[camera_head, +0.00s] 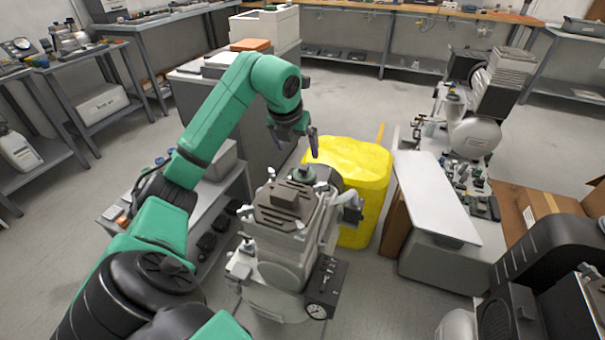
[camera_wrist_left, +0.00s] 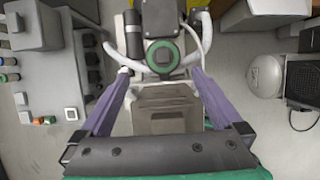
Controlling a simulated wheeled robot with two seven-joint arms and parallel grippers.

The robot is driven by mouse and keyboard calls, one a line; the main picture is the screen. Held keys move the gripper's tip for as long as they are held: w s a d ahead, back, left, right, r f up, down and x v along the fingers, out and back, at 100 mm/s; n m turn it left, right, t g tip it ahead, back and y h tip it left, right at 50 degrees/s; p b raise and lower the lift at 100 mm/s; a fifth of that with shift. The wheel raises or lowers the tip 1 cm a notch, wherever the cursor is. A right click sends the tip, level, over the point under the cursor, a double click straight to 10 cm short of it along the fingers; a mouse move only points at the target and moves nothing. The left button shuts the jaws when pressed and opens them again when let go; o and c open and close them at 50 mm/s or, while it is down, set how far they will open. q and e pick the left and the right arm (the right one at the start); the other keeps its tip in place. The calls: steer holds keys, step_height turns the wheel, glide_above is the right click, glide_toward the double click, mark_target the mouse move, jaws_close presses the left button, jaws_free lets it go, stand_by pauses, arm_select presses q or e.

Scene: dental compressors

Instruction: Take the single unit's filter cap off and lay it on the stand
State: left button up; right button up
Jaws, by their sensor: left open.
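The single compressor unit (camera_head: 285,235) stands in front of me, grey with a ribbed housing on top. Its filter cap, dark with a green ring, sits on top at the far side (camera_head: 304,172); it also shows in the left wrist view (camera_wrist_left: 163,55). My left gripper (camera_head: 298,143) is open and empty above the cap. In the left wrist view its two purple-grey fingers (camera_wrist_left: 160,75) are spread, with the cap between and slightly beyond the tips, apart from them. A pale flat-topped stand (camera_head: 435,195) is to the right. My right gripper is not in view.
A yellow bin (camera_head: 352,165) stands just behind the unit. Another compressor (camera_head: 475,135) is beyond the stand, with cardboard boxes (camera_head: 535,215) and a black machine (camera_head: 550,260) at the right. A low grey bench (camera_head: 225,180) is left of the unit.

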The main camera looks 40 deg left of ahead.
mark_target(304, 167)
arm_select(q)
steer(key=x, duration=1.1)
steer(key=shift+s+d, duration=0.1)
steer(key=shift+d, duration=0.15)
steer(key=c, duration=1.1)
